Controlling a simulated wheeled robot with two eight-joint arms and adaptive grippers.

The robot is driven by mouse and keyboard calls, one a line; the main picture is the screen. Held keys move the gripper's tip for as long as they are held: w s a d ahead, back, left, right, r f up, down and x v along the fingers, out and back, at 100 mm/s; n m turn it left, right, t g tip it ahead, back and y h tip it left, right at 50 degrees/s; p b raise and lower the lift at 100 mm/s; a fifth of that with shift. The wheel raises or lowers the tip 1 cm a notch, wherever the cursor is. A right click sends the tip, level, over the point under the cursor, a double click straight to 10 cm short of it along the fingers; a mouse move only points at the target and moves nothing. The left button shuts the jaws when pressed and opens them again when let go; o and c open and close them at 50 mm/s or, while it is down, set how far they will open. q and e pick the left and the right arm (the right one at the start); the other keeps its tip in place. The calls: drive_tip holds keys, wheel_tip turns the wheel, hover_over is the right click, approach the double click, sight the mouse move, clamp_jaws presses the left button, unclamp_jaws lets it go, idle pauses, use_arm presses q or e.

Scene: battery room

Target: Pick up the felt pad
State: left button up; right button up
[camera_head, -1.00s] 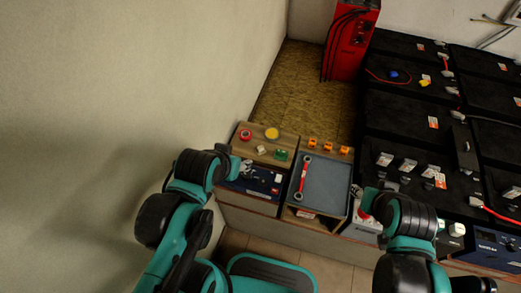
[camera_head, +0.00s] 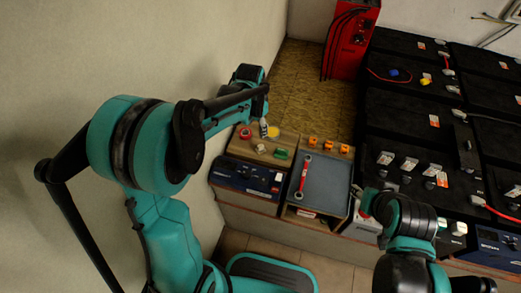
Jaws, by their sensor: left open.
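A flat yellow round piece (camera_head: 273,132), which looks like the felt pad, lies on the wooden-topped box at the centre. My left gripper (camera_head: 263,129) hangs over this box, just left of the yellow piece and partly beside it in the picture. It is open with nothing seen between its fingers; whether it touches anything is too small to tell. My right gripper (camera_head: 362,202) is low by the right side of the grey tray; its fingers are too small and dark to read.
On the same box are a red ring (camera_head: 245,133), a white piece (camera_head: 260,149) and a green block (camera_head: 281,154). A grey tray (camera_head: 327,186) holds a red wrench (camera_head: 304,177); several orange pieces (camera_head: 313,141) sit behind it. Black batteries (camera_head: 400,110) fill the right; a wall bounds the left.

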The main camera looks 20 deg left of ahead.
use_arm(q)
drive_tip(key=m+g, duration=0.2)
approach(260, 146)
drive_tip(key=shift+m, duration=0.3)
wheel_tip(260, 146, down, 5)
drive_tip(key=shift+s+d+f+b, duration=0.1)
drive_tip(key=shift+s+b, duration=0.05)
drive_tip(key=shift+b, duration=0.55)
wheel_tip(260, 146, down, 6)
drive_tip(key=b, duration=0.2)
drive_tip(key=shift+r+b, duration=0.25)
drive_tip(key=shift+b, duration=0.1)
drive_tip(key=shift+r, duration=0.15)
drive_tip(key=c, duration=1.1)
